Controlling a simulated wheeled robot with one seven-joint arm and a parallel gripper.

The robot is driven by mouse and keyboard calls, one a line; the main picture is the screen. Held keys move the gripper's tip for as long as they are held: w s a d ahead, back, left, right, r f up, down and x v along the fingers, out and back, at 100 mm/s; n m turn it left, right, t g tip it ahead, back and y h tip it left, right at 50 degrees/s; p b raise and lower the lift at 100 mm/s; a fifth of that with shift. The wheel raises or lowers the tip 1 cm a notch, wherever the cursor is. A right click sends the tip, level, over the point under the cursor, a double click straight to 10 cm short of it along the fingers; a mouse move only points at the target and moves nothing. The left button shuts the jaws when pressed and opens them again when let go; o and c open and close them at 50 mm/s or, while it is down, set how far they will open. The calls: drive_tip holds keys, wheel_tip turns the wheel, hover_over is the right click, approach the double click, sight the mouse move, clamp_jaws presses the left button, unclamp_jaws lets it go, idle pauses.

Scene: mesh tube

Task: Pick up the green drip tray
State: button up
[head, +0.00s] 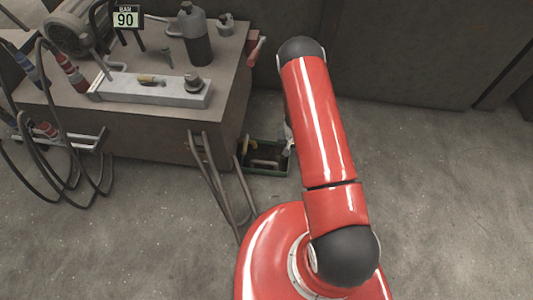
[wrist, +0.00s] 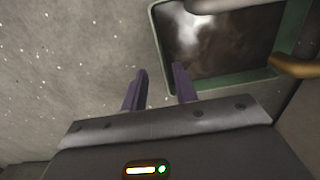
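The green drip tray (head: 264,172) lies on the floor in the head view, beside the right side of the grey block and partly behind my red arm. It has a green rim and a dark inside with a few items in it. In the wrist view the tray's green rim (wrist: 172,92) fills the upper right, with a dark, shiny inside. My gripper (wrist: 158,75) is open, its two dark fingers apart. The right finger is at the near left corner of the rim; the left finger is outside the tray over the floor. Contact cannot be told.
A grey block (head: 180,130) stands left of the tray, carrying a bottle (head: 197,45), a motor (head: 78,25) and a metal bar (head: 150,90). Bent pipes (head: 222,180) lean at its front. Cables (head: 60,130) hang at left. The floor (head: 440,190) at right is clear.

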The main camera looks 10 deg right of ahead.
wheel_tip(320, 180, down, 6)
drive_tip(key=shift+w+a+f, duration=0.1)
drive_tip(key=shift+f, duration=0.15)
clamp_jaws()
idle(0.3)
